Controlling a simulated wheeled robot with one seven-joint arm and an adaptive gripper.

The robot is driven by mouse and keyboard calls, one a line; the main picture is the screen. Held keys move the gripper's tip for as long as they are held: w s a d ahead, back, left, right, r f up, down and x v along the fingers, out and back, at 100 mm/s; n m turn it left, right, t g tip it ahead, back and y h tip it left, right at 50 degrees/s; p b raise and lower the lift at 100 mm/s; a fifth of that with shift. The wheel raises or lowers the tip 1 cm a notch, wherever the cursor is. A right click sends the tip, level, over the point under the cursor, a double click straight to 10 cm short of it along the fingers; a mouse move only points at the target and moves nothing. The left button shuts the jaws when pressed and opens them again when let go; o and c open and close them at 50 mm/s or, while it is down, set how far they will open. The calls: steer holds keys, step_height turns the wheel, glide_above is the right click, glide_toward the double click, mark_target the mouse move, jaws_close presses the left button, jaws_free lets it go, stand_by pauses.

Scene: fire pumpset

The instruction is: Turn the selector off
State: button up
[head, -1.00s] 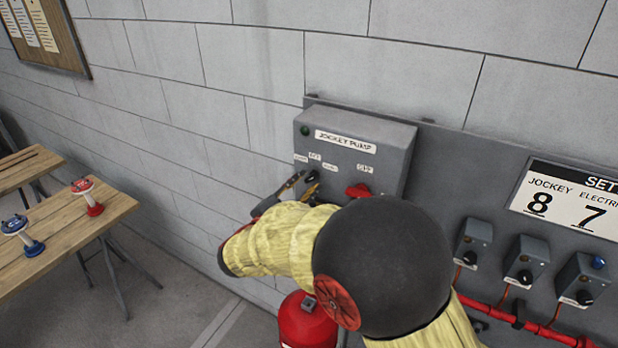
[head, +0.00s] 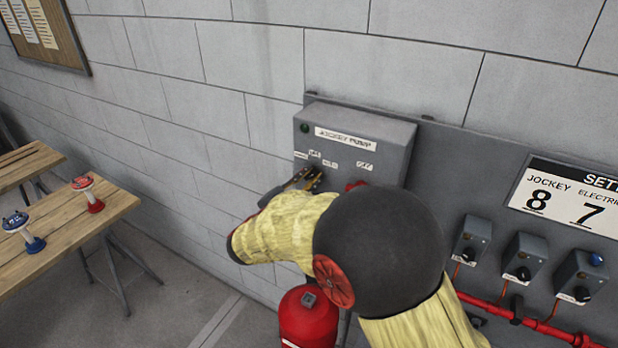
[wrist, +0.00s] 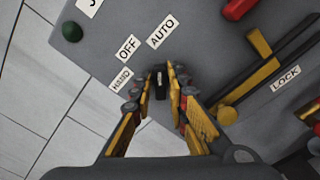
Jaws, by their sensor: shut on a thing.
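The selector is a small black knob (wrist: 159,82) on the grey jockey pump box (head: 395,140). In the wrist view, labels HAND (wrist: 120,80), OFF (wrist: 128,47) and AUTO (wrist: 161,31) fan around its upper left. The knob's long side runs about up the picture, roughly toward AUTO; its exact setting is hard to tell. My gripper (wrist: 160,78) is shut on the knob, one finger on each side. In the head view my gripper (head: 312,178) is at the box's lower left face and hides the knob; the OFF label (head: 314,154) shows just above.
A red handle (head: 356,185) is right of my gripper on the same box, partly hidden by my arm. A green lamp (wrist: 72,31) is at the box's corner. A red extinguisher (head: 308,322) stands below. Wooden tables (head: 75,215) are at left, smaller control boxes (head: 525,260) at right.

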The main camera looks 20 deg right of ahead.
steer(key=shift+n, duration=0.4)
jaws_close()
steer(key=n+p, duration=0.1)
steer(key=n, duration=0.2)
steer(key=shift+r+n+p, duration=0.15)
steer(key=shift+n+p, duration=0.15)
steer(key=shift+p, duration=0.05)
steer(key=shift+w+a+n+p, duration=0.1)
steer(key=shift+n+p, duration=1.05)
steer(key=shift+n, duration=1.05)
steer(key=o, duration=0.7)
jaws_free()
steer(key=shift+c, duration=0.2)
steer(key=shift+o, duration=0.3)
